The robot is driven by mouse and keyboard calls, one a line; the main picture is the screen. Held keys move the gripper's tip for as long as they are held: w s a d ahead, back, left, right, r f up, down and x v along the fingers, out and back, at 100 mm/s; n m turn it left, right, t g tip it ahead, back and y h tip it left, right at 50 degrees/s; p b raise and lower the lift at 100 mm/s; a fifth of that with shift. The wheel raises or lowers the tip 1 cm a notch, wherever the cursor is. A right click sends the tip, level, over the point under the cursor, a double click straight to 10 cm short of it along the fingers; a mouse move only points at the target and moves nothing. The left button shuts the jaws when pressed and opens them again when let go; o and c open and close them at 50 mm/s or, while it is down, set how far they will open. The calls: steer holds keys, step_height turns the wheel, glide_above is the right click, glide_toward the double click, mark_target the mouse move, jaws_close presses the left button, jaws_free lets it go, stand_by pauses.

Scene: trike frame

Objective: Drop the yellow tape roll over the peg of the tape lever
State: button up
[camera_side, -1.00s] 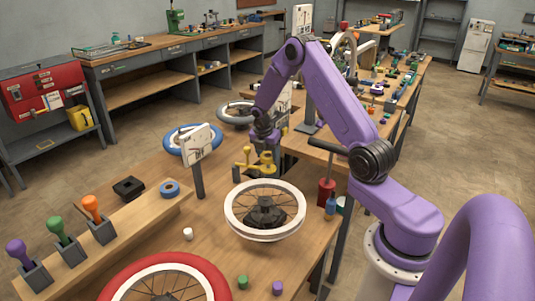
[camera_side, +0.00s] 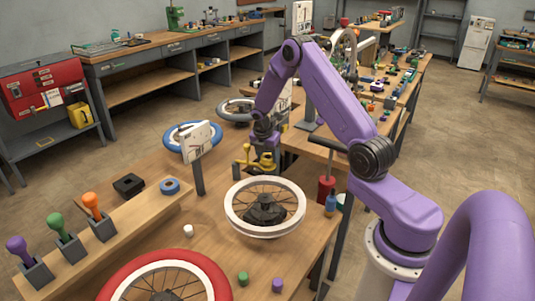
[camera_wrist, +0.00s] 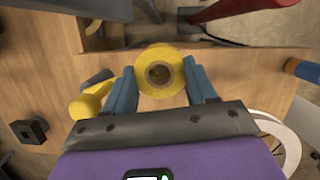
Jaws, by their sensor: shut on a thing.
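The yellow tape roll (camera_wrist: 147,84) is between the blue fingers of my gripper (camera_wrist: 160,72), which is shut on it. In the wrist view I look down its round hole, where a darker brownish round shape shows. The yellow tape lever (camera_wrist: 86,104) has its rounded handle just left of the roll. In the side view the lever (camera_side: 242,161) is behind the white-rimmed wheel, with my gripper (camera_side: 265,155) low over its right part. The peg is not clearly visible; I cannot tell whether the roll is around it.
A white-rimmed wheel (camera_side: 236,222) lies in front of the lever. A sign on a post (camera_side: 199,180) stands to the left. A blue tape roll (camera_side: 163,187) lies on the wooden ledge. A red can (camera_side: 326,190) and blue bottle (camera_side: 331,205) stand at the right edge.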

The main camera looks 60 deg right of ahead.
steer(key=shift+f, duration=0.65)
steer(key=o, duration=1.1)
steer(key=shift+o, duration=0.2)
steer(key=v, duration=1.7)
steer(key=shift+a, duration=0.15)
steer(key=shift+r, duration=0.15)
